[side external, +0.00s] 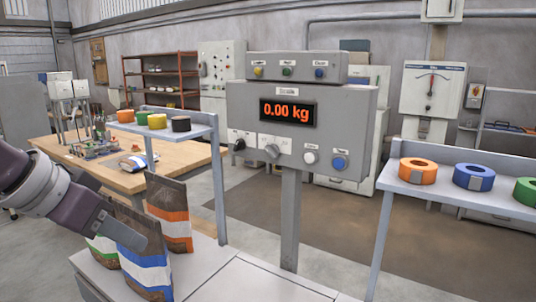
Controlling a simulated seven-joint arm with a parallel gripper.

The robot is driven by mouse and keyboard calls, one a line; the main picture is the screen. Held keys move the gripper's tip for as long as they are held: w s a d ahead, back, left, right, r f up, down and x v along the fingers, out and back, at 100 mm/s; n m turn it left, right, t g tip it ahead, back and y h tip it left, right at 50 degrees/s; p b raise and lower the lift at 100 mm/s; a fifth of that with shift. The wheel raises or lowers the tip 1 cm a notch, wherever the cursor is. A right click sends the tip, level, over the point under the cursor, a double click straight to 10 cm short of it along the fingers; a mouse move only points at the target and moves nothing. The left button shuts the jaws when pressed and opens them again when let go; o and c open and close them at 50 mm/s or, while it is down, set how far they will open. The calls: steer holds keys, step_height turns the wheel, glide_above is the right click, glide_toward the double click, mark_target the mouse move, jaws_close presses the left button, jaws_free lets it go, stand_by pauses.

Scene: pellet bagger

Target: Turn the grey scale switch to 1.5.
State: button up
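A grey control box (365,115) stands on a post, with a display (287,112) reading 0.00 kg in orange. The grey switch (272,151) is on its lower front, over a white label plate whose markings are too small to read; its exact setting cannot be told. Left of it is a black knob (239,144); right of it are a white knob (311,157) and a blue button (340,162). My gripper (140,240) is at the lower left, well away from the box, in front of the bags. Its fingers overlap in this view, so their opening cannot be told.
Several filled bags, one with an orange band (176,232) and one with a blue band (146,268), stand close by my gripper. Shelves with coloured tape rolls flank the box: left shelf (190,131), right shelf (470,195). Space directly before the switch looks clear.

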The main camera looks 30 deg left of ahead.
steer(key=w+r+n+t, duration=0.2)
steer(key=w+t, duration=0.1)
steer(key=w, duration=1.6)
steer(key=n+t, duration=0.7)
glide_toward(269, 152)
steer(key=w, duration=0.8)
steer(key=shift+w+a+f, duration=0.15)
steer(key=shift+w, duration=0.05)
jaws_close()
